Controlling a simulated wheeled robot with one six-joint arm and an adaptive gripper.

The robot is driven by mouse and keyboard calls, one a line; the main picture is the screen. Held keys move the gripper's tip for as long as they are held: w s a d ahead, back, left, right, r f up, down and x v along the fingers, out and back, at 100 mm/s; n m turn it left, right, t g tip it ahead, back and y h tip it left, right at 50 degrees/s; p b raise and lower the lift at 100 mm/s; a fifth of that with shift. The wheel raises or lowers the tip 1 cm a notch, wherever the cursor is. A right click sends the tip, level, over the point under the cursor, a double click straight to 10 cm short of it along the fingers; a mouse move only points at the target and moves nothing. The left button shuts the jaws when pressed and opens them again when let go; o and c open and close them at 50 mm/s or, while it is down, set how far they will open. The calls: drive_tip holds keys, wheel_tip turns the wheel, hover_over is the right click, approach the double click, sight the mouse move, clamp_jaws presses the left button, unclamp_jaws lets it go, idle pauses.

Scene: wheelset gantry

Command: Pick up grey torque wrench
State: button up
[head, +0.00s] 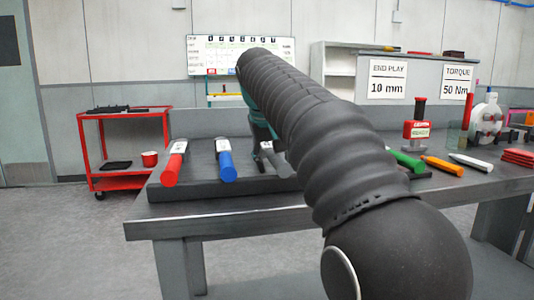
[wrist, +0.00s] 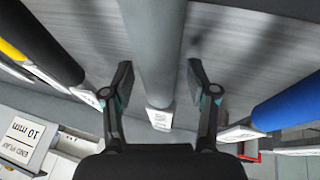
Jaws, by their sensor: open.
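The grey torque wrench (head: 275,161) lies on a dark stand on the workbench, right of a blue-handled wrench (head: 225,160) and a red-handled wrench (head: 174,163). My arm hides part of it in the head view. In the wrist view its grey handle (wrist: 157,40) runs down between my fingers to a white label. My gripper (wrist: 159,70) is open, with one finger on each side of the handle and a visible gap on both sides. The blue handle (wrist: 290,105) is right of the right finger.
A green handle (head: 405,161), an orange tool (head: 442,165), a red gauge device (head: 421,125) and red pads (head: 518,157) are on the bench at right. A red cart (head: 125,150) stands at left. A dark handle (wrist: 40,45) is left of my fingers.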

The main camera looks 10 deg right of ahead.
drive_tip(key=shift+c, duration=0.2)
clamp_jaws()
drive_tip(key=shift+r, duration=0.1)
